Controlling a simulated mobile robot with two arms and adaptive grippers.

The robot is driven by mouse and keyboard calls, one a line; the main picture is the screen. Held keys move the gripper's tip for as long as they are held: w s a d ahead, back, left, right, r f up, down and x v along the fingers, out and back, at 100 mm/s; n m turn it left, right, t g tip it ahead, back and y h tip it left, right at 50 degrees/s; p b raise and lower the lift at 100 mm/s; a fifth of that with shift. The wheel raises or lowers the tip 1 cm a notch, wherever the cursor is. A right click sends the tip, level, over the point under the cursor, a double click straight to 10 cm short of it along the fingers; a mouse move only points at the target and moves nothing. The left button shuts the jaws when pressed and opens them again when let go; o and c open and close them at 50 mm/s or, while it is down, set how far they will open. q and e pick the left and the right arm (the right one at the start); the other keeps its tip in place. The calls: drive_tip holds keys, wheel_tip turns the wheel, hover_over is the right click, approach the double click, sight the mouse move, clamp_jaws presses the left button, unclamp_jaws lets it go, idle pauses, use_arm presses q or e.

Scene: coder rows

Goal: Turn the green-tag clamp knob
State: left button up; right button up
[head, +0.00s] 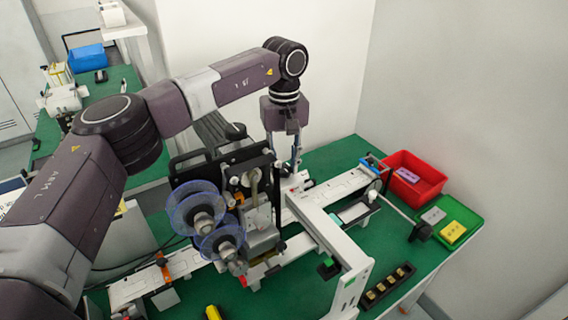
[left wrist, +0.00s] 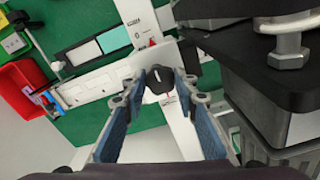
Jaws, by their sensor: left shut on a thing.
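My left gripper (head: 296,168) reaches down from above behind the tape-reel machine, at the white rail. In the left wrist view its two blue-padded fingers (left wrist: 160,85) close on a black knob (left wrist: 158,78) with a pale line on top. The knob is at a white bar. Small red marks show near it, and I cannot make out a green tag on it. In the head view a small green tag (head: 350,283) is on the near end of the white frame, and a black-and-green block (head: 328,268) is beside it. My right gripper is not in view.
The machine with blue reels (head: 196,208) stands close to my left arm. A red bin (head: 427,172), a green tray (head: 471,222) and a black holder with several brass pieces (head: 388,288) are at the right. A wall rises behind the bench.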

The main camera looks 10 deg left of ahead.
sight(284, 168)
use_arm(q)
drive_tip(key=o, duration=1.1)
drive_tip(key=shift+o, duration=0.2)
wheel_tip(284, 168, up, 12)
drive_tip(key=shift+r, duration=0.1)
